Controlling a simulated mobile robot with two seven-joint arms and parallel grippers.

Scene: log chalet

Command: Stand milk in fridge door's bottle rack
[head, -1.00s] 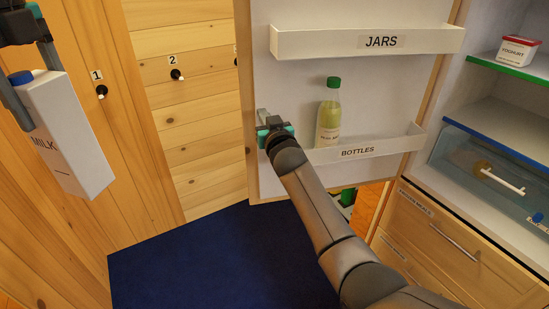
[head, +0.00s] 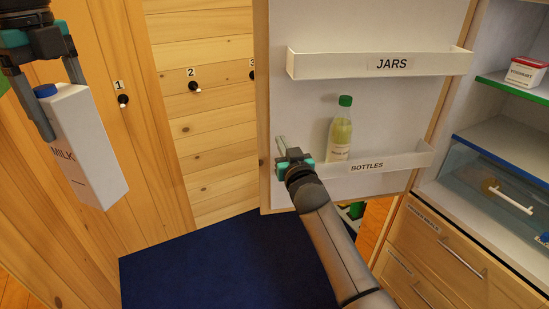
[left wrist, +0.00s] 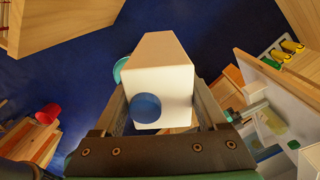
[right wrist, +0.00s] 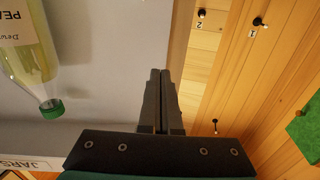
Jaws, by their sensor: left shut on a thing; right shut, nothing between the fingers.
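The milk (head: 86,145) is a white carton with a blue cap, hanging slightly tilted at the left of the head view. My left gripper (head: 60,110) is shut on the carton near its top; the carton (left wrist: 160,75) also fills the middle of the left wrist view. The fridge door stands open, with a white rack marked BOTTLES (head: 400,162) low on it. A green-capped bottle (head: 341,132) stands in the rack's left part. My right gripper (head: 283,147) is shut and empty at the door's left edge, beside the rack's left end.
A rack marked JARS (head: 350,64) is above the bottle rack and looks empty. The rack right of the bottle is free. The fridge interior at right has a yoghurt tub (head: 525,72) and a drawer (head: 495,185). Numbered hooks (head: 195,87) line the wooden wall.

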